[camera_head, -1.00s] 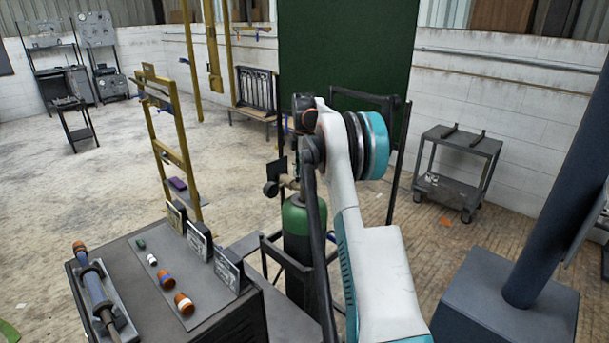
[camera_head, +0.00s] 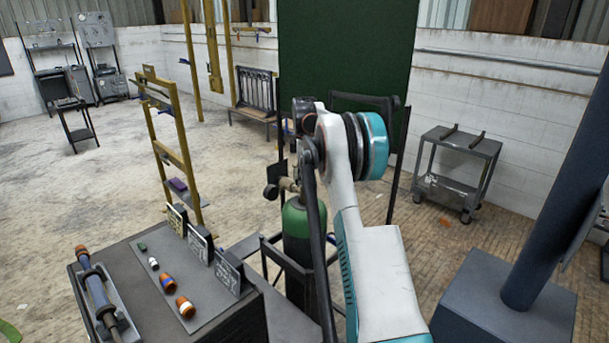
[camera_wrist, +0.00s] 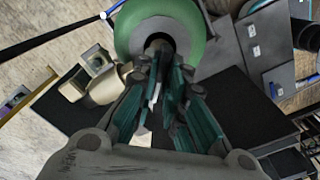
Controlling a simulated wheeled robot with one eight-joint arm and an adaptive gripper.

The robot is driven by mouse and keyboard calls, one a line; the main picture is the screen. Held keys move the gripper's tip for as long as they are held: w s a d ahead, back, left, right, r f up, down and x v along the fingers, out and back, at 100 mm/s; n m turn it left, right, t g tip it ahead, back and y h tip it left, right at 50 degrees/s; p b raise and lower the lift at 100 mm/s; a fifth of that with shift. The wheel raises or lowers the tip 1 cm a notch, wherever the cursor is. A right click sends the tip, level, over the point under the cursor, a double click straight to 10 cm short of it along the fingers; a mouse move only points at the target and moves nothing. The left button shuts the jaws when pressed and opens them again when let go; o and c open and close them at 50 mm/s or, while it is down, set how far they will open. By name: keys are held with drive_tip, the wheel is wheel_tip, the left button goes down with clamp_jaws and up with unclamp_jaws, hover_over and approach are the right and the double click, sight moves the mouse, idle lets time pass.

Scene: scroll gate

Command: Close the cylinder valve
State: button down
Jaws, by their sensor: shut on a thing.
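The green gas cylinder (camera_head: 296,222) stands upright in a dark frame in the head view, left of my arm. Its rounded green shoulder (camera_wrist: 204,32) fills the top of the wrist view. The brass valve body with its outlet and regulator (camera_head: 287,185) sticks out to the left above the cylinder; it also shows in the wrist view (camera_wrist: 103,86). My gripper (camera_wrist: 163,64) is over the cylinder's top with its teal fingers closed in on the valve's top. The fingers hide most of the valve handle. In the head view my arm hides the gripper.
A grey bench (camera_head: 150,300) with several small fittings and upright plates stands at the left front. A yellow frame (camera_head: 172,150) is behind it. A grey trolley (camera_head: 462,150) stands at the right by the wall. Open floor lies between.

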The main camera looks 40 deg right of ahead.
drive_tip(key=m+p, duration=0.1)
drive_tip(key=m, duration=0.2)
drive_tip(key=shift+r+m, duration=0.15)
drive_tip(key=shift+m, duration=0.15)
drive_tip(key=m+p, duration=0.1)
drive_tip(key=m, duration=0.2)
drive_tip(key=shift+m+p, duration=0.3)
drive_tip(key=m+p, duration=0.1)
drive_tip(key=m, duration=0.2)
drive_tip(key=shift+m, duration=0.4)
drive_tip(key=m, duration=0.3)
drive_tip(key=shift+m, duration=0.3)
drive_tip(key=m+p, duration=0.1)
drive_tip(key=m, duration=1.1)
drive_tip(key=shift+p, duration=0.3)
drive_tip(key=shift+m, duration=0.4)
drive_tip(key=c, duration=1.7)
unclamp_jaws()
